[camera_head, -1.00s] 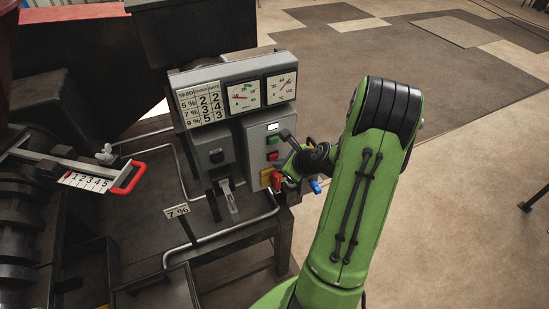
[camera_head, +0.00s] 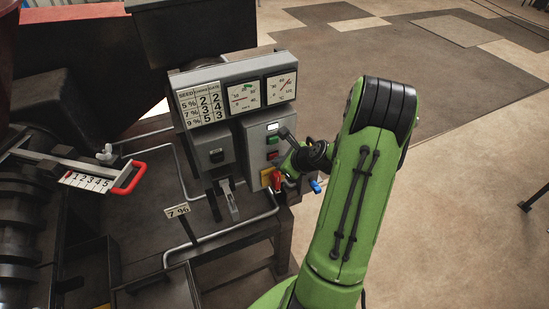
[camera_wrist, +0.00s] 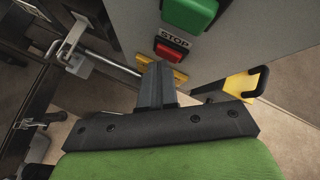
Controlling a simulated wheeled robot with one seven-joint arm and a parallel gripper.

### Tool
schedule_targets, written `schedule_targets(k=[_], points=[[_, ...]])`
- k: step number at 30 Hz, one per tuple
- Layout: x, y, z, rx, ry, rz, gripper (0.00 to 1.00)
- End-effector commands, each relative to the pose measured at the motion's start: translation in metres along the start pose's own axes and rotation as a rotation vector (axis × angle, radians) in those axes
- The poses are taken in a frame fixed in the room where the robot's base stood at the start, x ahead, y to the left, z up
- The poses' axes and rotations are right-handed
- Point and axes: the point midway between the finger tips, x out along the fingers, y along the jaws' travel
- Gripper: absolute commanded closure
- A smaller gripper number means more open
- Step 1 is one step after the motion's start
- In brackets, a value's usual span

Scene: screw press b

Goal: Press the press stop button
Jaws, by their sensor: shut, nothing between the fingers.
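The press control panel (camera_head: 254,133) is a grey box on the right of the machine. A green button (camera_head: 272,140) sits above the red stop button (camera_head: 272,155). In the wrist view the red button (camera_wrist: 172,48) lies just under a STOP label, with the green button (camera_wrist: 190,14) above it. My gripper (camera_wrist: 157,68) is shut and empty. Its fingertips show just below the red button in the wrist view, close to the panel face. I cannot tell whether they touch it. In the head view my wrist partly hides the fingers.
Below the red button is a yellow plate (camera_wrist: 165,75). Two gauges (camera_head: 262,93) top the box. A lever (camera_head: 229,200) stands left. Open floor lies to the right.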

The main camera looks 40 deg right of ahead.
Motion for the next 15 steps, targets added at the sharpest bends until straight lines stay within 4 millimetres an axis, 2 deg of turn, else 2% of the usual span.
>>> schedule_targets(k=[15], points=[[-0.012, 0.009, -0.009, 0.000, -0.001, -0.001, 1.00]])
